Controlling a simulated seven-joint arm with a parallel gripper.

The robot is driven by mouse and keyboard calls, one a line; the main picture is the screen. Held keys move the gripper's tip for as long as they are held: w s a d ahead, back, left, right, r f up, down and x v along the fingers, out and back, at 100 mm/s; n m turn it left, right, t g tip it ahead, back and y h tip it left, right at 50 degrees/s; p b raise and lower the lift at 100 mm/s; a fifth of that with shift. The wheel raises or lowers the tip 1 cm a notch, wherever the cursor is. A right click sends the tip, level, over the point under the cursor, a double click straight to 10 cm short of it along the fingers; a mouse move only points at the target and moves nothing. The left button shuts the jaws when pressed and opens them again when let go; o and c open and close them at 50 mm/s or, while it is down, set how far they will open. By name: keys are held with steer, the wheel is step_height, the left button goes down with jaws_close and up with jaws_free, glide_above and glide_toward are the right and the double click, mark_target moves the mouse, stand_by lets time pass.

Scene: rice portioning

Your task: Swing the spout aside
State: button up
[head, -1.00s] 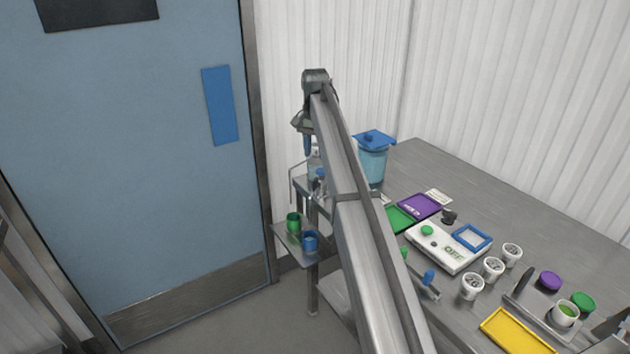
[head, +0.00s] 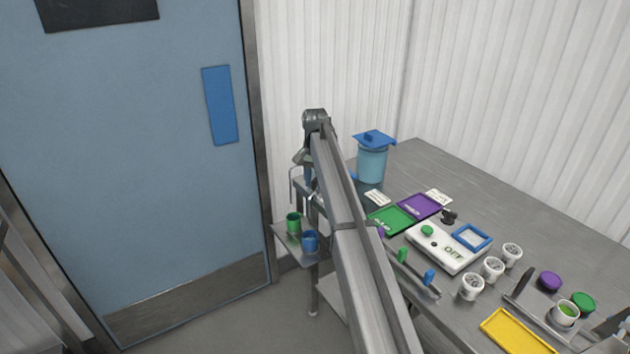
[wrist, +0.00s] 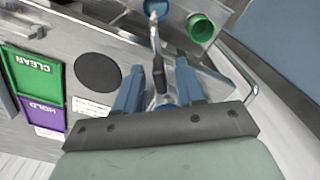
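The spout (wrist: 155,40) is a thin metal tube with a black sleeve, seen in the wrist view. It runs from between my fingers up toward the blue cup (wrist: 156,8). My gripper (wrist: 159,68) has two blue fingers, spread apart on either side of the black sleeve. A gap shows on both sides, and I cannot tell whether either finger touches it. A blue part shows at the spout's base, partly hidden by my gripper. In the head view my gripper (head: 308,176) is low beside the table's far left corner, and my arm hides much of the spout.
A green cup (head: 293,222) stands beside the blue cup on a low side shelf (head: 290,243). A bent metal rod (wrist: 250,88) stands right of my gripper in the wrist view. A blue-lidded container (head: 372,163) and the green tray (head: 391,219) are on the table.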

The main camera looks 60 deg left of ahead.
steer(key=shift+c, duration=0.4)
jaws_close()
